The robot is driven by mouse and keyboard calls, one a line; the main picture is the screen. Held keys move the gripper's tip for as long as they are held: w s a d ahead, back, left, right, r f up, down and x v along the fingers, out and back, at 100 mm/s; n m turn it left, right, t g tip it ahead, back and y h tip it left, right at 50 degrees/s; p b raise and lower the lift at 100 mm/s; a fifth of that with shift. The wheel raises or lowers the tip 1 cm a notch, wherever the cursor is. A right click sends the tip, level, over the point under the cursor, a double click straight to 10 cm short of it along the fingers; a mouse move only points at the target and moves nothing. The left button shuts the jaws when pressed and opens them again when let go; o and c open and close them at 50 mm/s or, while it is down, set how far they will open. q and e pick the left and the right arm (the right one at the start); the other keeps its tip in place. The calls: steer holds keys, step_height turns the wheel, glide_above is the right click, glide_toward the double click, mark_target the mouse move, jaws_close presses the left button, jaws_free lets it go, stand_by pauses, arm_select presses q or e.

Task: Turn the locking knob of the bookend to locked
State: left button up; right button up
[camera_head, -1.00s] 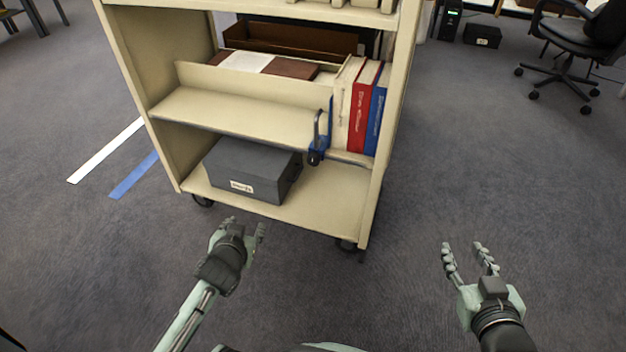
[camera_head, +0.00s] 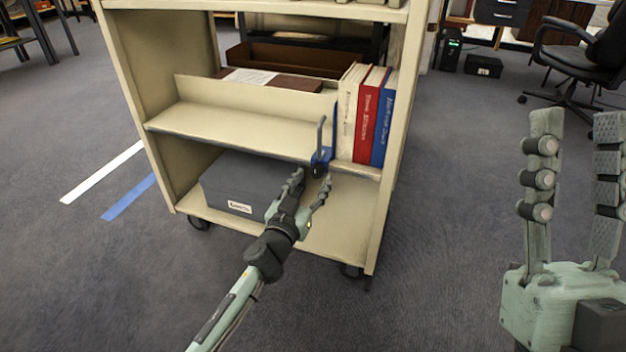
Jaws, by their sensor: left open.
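The blue bookend (camera_head: 326,153) stands on the cart's middle shelf, against the left side of the upright books. Its dark round locking knob (camera_head: 318,171) sits at the shelf's front edge, under a grey upright lever or rod (camera_head: 320,132). Which way the knob is turned is too small to tell. My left gripper (camera_head: 311,184) is open, its fingertips just below and around the knob's height; contact cannot be told. My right gripper (camera_head: 578,125) is open and empty, raised at the right, close to the camera and away from the cart.
The cream book cart (camera_head: 220,118) holds white, red (camera_head: 368,115) and blue (camera_head: 385,118) books on the middle shelf. A grey archival box (camera_head: 225,185) sits on the lower shelf, partly behind my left gripper. An office chair (camera_head: 590,60) stands far right.

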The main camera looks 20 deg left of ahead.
arm_select(q)
steer(key=shift+w, duration=0.7)
jaws_close()
